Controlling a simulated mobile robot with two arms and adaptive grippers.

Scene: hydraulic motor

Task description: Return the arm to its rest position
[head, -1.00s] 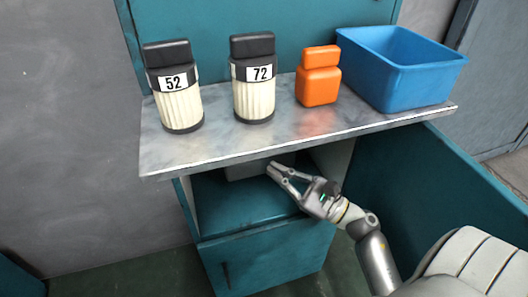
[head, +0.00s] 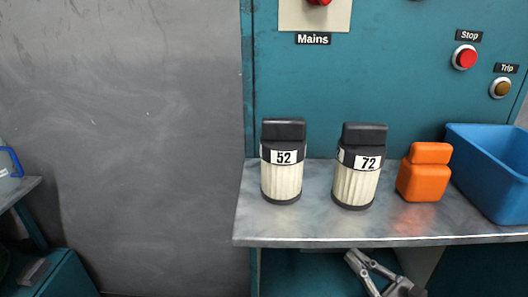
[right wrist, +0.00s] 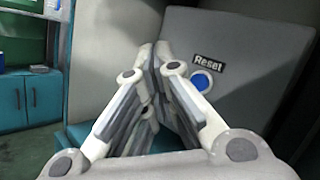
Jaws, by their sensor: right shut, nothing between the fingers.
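My right gripper (head: 362,268) shows at the bottom of the head view, just below the front edge of the metal shelf, in front of the open cabinet space. Only part of it is in the picture. In the right wrist view its fingers (right wrist: 158,65) are closed together with nothing between them. Beyond them is a grey box with a blue button (right wrist: 202,81) under a "Reset" label (right wrist: 208,64). Whether the fingers touch anything there is hard to tell. My left gripper is not in view.
The metal shelf (head: 300,228) holds bottle 52 (head: 282,180), bottle 72 (head: 357,185), an orange container (head: 425,175) and a blue bin (head: 490,175). A red Stop button (head: 465,57) and an amber Trip button (head: 501,88) are on the teal panel. The left wall is clear.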

